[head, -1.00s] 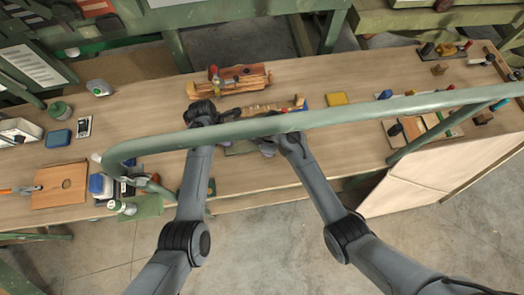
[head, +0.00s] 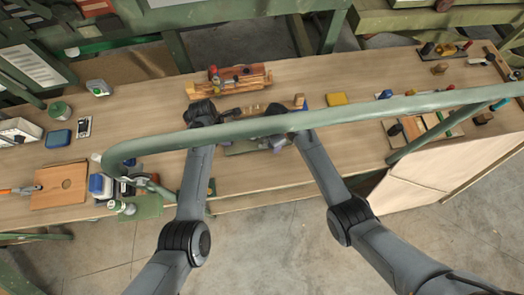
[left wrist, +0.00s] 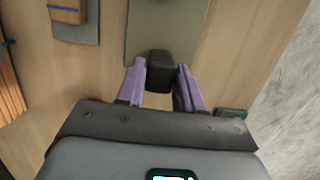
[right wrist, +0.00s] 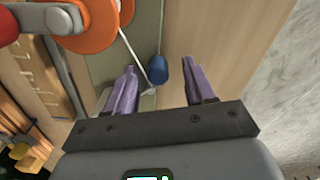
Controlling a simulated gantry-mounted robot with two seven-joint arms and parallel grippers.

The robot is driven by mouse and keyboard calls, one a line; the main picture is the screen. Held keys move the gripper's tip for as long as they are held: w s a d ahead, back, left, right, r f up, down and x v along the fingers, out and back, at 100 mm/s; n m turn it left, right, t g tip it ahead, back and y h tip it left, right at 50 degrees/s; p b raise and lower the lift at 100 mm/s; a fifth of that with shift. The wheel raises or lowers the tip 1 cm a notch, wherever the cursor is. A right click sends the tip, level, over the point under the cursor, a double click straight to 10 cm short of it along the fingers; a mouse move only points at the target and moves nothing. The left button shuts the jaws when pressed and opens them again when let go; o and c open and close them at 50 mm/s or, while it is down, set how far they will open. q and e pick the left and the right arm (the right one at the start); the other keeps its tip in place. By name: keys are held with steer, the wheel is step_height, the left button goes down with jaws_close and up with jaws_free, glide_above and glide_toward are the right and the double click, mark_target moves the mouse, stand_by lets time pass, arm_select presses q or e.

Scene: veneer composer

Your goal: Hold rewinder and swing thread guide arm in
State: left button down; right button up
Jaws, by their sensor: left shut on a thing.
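The rewinder has a grey-green base plate (left wrist: 188,22) with a black block at its end. My left gripper (left wrist: 160,72) has its purple fingers shut on the black block (left wrist: 160,63). In the right wrist view the rewinder shows an orange spool (right wrist: 98,28) at the upper left. A thin pale rod (right wrist: 132,50), seemingly the thread guide arm, runs down near a blue knob (right wrist: 160,69). My right gripper (right wrist: 162,75) is open, with the blue knob between its fingers and gaps visible on both sides. In the head view my arms and the green rail partly hide the rewinder (head: 250,149).
A green rail (head: 330,117) crosses in front of the bench. A wooden tool (head: 232,80) lies behind the rewinder, and a yellow block (head: 336,99) lies to its right.

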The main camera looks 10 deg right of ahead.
arm_select(q)
steer(key=shift+s+a+f, duration=0.1)
steer(key=shift+s+f, duration=0.05)
steer(key=shift+f, duration=0.05)
arm_select(e)
steer(key=shift+a+r, duration=0.1)
steer(key=shift+r, duration=0.45)
step_height(320, 180, up, 11)
steer(key=shift+w, duration=0.1)
arm_select(q)
steer(key=c, duration=0.6)
jaws_free()
steer(key=shift+r, duration=0.1)
steer(key=shift+c, duration=0.2)
steer(key=shift+r, duration=0.15)
